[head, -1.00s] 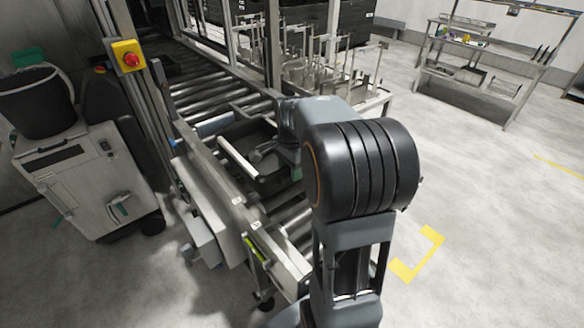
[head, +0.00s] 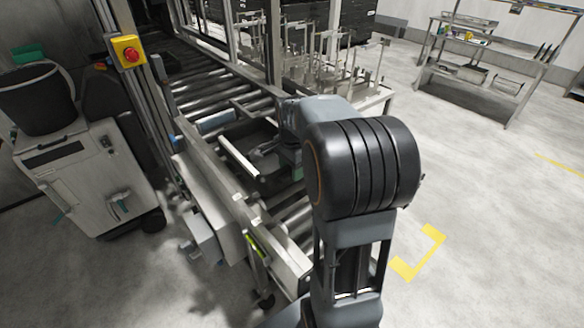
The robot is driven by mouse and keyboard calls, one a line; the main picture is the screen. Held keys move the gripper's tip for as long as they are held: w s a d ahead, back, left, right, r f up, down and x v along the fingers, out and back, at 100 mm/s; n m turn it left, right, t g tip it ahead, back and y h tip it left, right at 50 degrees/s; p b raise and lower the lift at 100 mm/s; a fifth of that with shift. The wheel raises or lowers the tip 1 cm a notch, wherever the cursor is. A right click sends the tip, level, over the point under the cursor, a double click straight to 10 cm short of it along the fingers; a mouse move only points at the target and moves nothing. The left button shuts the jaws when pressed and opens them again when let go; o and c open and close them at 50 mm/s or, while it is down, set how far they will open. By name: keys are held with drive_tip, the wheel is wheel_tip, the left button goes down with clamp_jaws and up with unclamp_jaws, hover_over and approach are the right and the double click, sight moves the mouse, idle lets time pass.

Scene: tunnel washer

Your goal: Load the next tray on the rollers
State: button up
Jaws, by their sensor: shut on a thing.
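A dark tray (head: 247,137) lies on the roller conveyor (head: 218,92), near its front end. My gripper (head: 259,153) reaches down at the tray and is shut on it; my arm hides much of the gripper and the tray's right side. The exact contact at the fingers is too small to make out. The tray looks roughly level, between the conveyor's side rails, with bare rollers in front of it and behind it.
A red stop button on a yellow box (head: 128,52) stands on a post at the left. A rack with upright pegs (head: 330,75) stands behind the conveyor. Floor at right is clear; a shelf table (head: 470,65) is farther back.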

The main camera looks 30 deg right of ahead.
drive_tip(key=shift+f, duration=0.35)
drive_tip(key=shift+f+b, duration=1.5)
drive_tip(key=shift+f, duration=0.25)
drive_tip(key=o, duration=1.2)
wheel_tip(320, 180, up, 14)
drive_tip(key=shift+f, duration=0.15)
